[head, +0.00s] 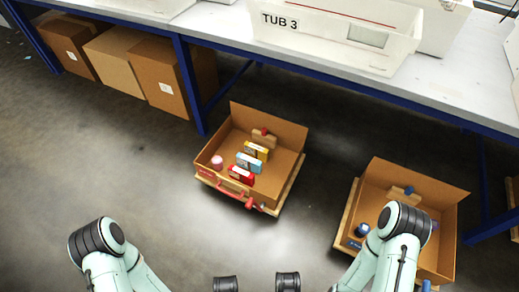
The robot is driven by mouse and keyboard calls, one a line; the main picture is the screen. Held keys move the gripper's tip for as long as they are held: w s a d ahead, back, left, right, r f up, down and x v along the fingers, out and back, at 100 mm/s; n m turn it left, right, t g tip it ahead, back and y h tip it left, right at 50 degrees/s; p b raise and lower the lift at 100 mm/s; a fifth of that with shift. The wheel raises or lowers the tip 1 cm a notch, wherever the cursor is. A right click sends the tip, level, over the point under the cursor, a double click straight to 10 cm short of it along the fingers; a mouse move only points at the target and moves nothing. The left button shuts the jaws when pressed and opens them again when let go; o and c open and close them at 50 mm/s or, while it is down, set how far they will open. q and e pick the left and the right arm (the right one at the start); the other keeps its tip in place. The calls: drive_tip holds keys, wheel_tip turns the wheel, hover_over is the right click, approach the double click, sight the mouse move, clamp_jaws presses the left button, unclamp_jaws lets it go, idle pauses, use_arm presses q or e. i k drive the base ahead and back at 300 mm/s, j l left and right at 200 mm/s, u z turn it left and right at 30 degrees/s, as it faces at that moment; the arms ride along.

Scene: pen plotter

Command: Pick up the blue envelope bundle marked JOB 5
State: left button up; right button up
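A blue envelope bundle (249,162) stands in the left cardboard box (285,163) on the floor, between a yellow bundle (256,151) and a red bundle (241,175). Its marking is too small to read. Two dark parts of mine show at the bottom edge, one left of centre (225,284) and one right of centre (288,282). They look like the ends of my left and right arms, well short of the box. Their fingers cannot be made out, and nothing is seen held.
A pink round item (217,162) and a red-handled tool (240,194) are at the left box. A second box (449,218) stands right, partly behind my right arm. A blue-framed table (225,25) with a TUB 3 bin (320,40) overhangs behind. Floor between the boxes is clear.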

sight(248, 162)
drive_tip(key=i+j+z, duration=0.1)
drive_tip(key=z, duration=1.1)
drive_tip(key=j+z, duration=1.05)
drive_tip(key=j, duration=0.45)
drive_tip(key=k+j+z, duration=0.1)
drive_tip(key=j, duration=0.45)
